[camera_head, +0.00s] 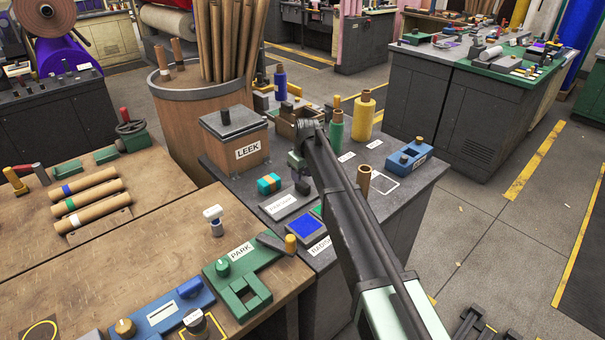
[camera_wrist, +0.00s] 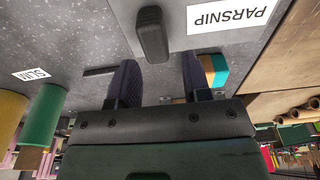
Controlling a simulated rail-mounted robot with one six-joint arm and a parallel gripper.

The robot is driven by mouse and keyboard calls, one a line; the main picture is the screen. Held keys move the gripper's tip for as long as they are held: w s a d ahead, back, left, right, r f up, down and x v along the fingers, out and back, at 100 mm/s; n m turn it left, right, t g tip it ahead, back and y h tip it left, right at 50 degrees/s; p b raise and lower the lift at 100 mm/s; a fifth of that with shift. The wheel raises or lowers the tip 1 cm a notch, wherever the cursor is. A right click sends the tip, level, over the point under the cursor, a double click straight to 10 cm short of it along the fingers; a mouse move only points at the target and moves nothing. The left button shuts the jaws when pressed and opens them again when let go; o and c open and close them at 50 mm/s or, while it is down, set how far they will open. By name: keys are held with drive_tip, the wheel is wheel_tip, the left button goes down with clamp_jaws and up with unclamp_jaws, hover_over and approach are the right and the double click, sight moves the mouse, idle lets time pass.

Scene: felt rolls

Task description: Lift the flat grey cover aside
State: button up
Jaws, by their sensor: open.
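A smooth, flat grey surface (camera_wrist: 172,20) with an upright dark handle (camera_wrist: 152,35) lies in the speckled grey bench top in the wrist view. The PARSNIP label (camera_wrist: 228,14) is beside the handle. The dark handle also shows in the head view (camera_head: 302,187), just below my gripper (camera_head: 297,162). My gripper's two dark fingers (camera_wrist: 158,68) are open and empty, pointing toward the handle and apart from it. Part of the grey surface is hidden by my arm in the head view. A grey lid with a black knob (camera_head: 224,117) rests on the wooden LEEK box (camera_head: 250,151).
A teal and orange block (camera_head: 269,184) stands left of the handle. A green spool (camera_head: 336,131) and a yellow spool (camera_head: 364,115) stand behind my arm. An open wooden box (camera_head: 285,124) is at the back. A blue screen (camera_head: 306,226) lies in front; a blue holder (camera_head: 408,158) is right.

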drive_tip(key=shift+s+r+p, duration=0.15)
drive_tip(key=shift+r+p, duration=0.45)
drive_tip(key=shift+r, duration=0.1)
drive_tip(key=shift+o, duration=0.5)
drive_tip(key=o, duration=0.5)
drive_tip(key=r+p, duration=0.7)
drive_tip(key=s+d+r+p, duration=0.1)
drive_tip(key=r+p, duration=0.2)
drive_tip(key=r, duration=0.1)
drive_tip(key=shift+p, duration=0.4)
drive_tip(key=shift+f, duration=0.15)
